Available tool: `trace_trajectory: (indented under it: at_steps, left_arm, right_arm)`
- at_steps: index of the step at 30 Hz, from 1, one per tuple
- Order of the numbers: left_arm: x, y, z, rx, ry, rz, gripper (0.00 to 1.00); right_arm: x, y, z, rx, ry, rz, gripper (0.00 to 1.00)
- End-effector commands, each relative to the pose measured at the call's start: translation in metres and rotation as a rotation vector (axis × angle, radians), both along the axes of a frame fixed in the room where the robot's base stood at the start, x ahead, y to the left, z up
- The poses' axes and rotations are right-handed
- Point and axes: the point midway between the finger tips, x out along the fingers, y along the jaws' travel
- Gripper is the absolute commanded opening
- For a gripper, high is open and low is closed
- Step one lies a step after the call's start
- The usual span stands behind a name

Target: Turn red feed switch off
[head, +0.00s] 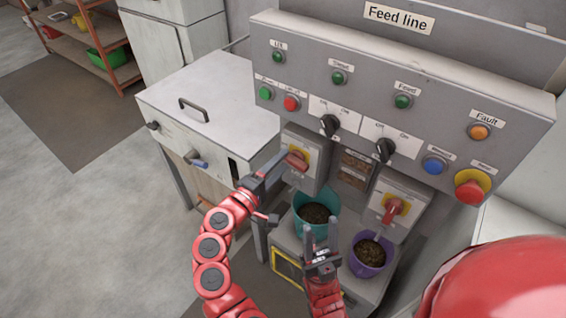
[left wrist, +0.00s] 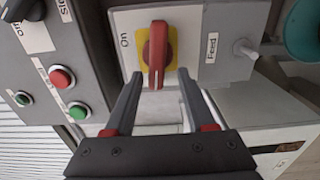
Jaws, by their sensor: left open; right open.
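The red feed switch (head: 297,158) is a rotary handle on a yellow plate, on a grey box under the left part of the panel. In the left wrist view the red handle (left wrist: 157,50) points along my gripper, with an "On" label to its left and a "Feed" label to its right. My left gripper (head: 282,168) is open at the switch. In the wrist view its fingertips (left wrist: 160,76) lie either side of the handle's near end; contact is not clear. My right gripper (head: 320,238) is open and empty, lower down in front of the teal bucket.
A second red switch (head: 393,209) on a yellow plate sits to the right. A teal bucket (head: 301,205) and a purple bucket (head: 356,265) of pellets stand below. The panel (head: 440,115) above carries black knobs, buttons and a red mushroom button (head: 469,191). A white cabinet (head: 225,100) stands left.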

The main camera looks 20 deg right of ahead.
Motion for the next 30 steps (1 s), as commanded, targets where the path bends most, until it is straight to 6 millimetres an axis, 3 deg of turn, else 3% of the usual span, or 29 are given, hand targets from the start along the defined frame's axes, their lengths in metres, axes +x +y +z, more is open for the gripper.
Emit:
trace_trajectory:
  at_steps: [16,18,21,30]
  left_arm:
    - [-0.068,0.086,-0.004,0.003,0.003,0.002,0.55]
    - [-0.077,0.100,0.002,0.004,0.008,0.004,0.55]
    - [-0.089,0.113,0.002,0.005,0.009,0.001,0.55]
    - [-0.102,0.126,-0.001,0.003,0.004,-0.006,0.55]
  right_arm:
    - [0.000,0.000,-0.024,0.000,0.000,0.000,0.46]
    - [0.000,0.000,-0.007,0.000,0.000,0.000,0.46]
    - [0.000,0.000,0.001,0.000,0.000,0.000,0.46]
    - [0.000,0.000,0.009,0.000,0.000,0.000,0.46]
